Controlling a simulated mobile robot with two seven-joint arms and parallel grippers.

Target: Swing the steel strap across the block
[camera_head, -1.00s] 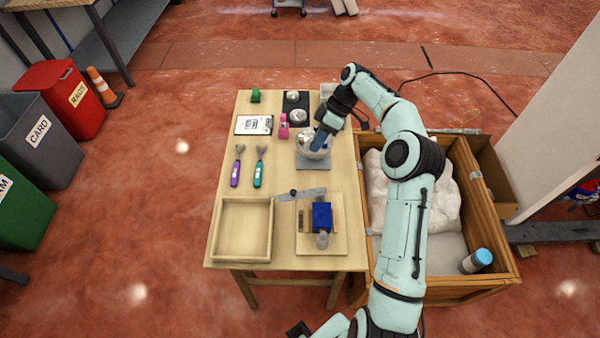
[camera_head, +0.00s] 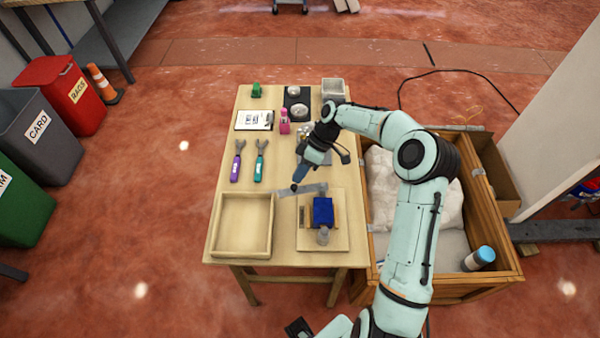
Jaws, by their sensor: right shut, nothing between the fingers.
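The steel strap (camera_head: 313,190) is a flat grey bar lying roughly left to right, just behind the block. Its left end sticks out past the base board (camera_head: 308,240) over the table. The block (camera_head: 322,211) is blue, sits on the board in a wooden holder, and has a grey cylinder (camera_head: 323,236) in front of it. The strap does not lie across the block. My right gripper (camera_head: 296,185) is shut and empty, pointing down with its tips at the left part of the strap. I cannot tell if they touch.
An empty wooden tray (camera_head: 243,252) is left of the board. A pink bottle (camera_head: 285,126) and a clipboard (camera_head: 254,120) are further back. A wooden crate (camera_head: 440,289) stands right of the table.

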